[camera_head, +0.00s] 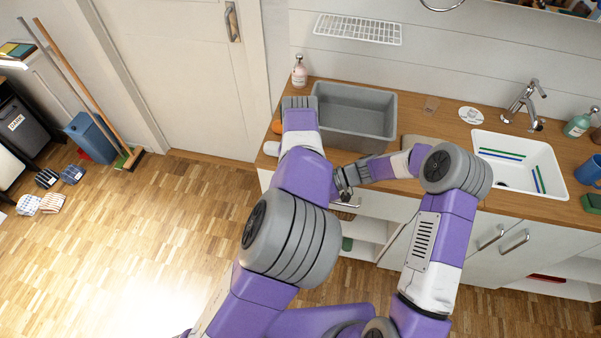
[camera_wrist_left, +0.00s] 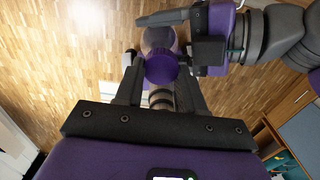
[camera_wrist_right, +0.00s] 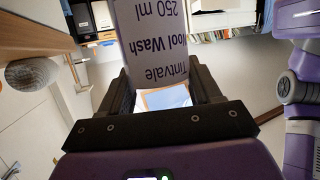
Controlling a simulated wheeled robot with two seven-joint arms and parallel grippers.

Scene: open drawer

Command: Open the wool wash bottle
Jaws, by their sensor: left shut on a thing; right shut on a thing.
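The wool wash bottle (camera_wrist_right: 155,45) fills the top of the right wrist view, its pale lavender label upside down. It stands between the fingers of my right gripper (camera_wrist_right: 166,82), which is shut on its body. In the left wrist view, the purple cap (camera_wrist_left: 162,69) is seen end-on in front of the bottle's body (camera_wrist_left: 158,38). My left gripper (camera_wrist_left: 160,62) is shut on the cap, a finger on each side. My right gripper also reaches in there from the right. Whether the cap is loose cannot be told. In the head view my arms hide the bottle.
The grippers meet in front of the counter's edge.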

